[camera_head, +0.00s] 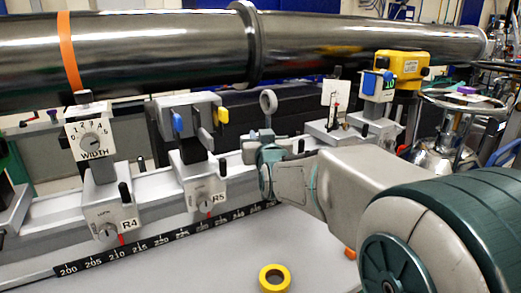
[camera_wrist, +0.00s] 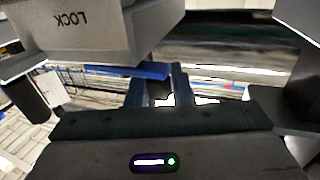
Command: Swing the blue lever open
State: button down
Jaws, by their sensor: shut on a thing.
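In the wrist view, the blue lever (camera_wrist: 148,70) runs below the edge of a grey block marked LOCK (camera_wrist: 95,35), whose lettering is upside down. My gripper (camera_wrist: 159,88) has its two dark fingers at the lever's right end, shut on it. In the head view, my arm reaches in from the right and its hand is beside the rail; the fingertips are hidden there. A blue lever (camera_head: 177,121) shows at the left of the grey block on the R5 carriage (camera_head: 203,190), apart from the visible hand. I cannot tell whether it is the held one.
A long metal pipe (camera_head: 165,45) crosses above the rail. A yellow lever (camera_head: 222,115) sits beside the R5 block. The WIDTH dial unit (camera_head: 91,140) is at left. A yellow-topped box (camera_head: 402,66) is at right. A yellow tape roll (camera_head: 274,278) lies on the pale surface in front.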

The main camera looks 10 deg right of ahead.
jog(key=shift+w+m+h+b, duration=0.15)
jog(key=shift+m+h+b, duration=0.35)
jog(key=shift+h+b, duration=0.4)
jog(key=c, duration=1.3)
grip_release()
jog(key=shift+d, duration=0.1)
